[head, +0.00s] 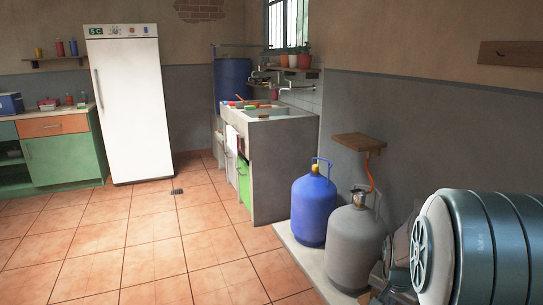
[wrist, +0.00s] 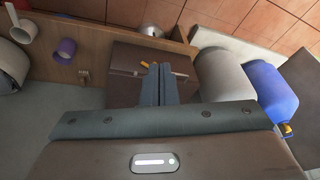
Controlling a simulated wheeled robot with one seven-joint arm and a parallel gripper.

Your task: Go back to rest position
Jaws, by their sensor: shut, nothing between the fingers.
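My gripper (wrist: 162,70) shows in the wrist view with its two dark fingers together and nothing between them. Its fingertips overlap a brown boxy surface (wrist: 125,88) in the picture. A small yellow piece (wrist: 147,65) shows beside the tips; I cannot tell what it belongs to or whether it touches them. My gripper does not show in the head view.
A blue gas cylinder (head: 313,208) and a grey one (head: 354,240) stand on a low ledge by the right wall. A concrete sink unit (head: 283,170) and a white fridge (head: 133,105) stand farther back. The tiled floor (head: 130,240) is clear.

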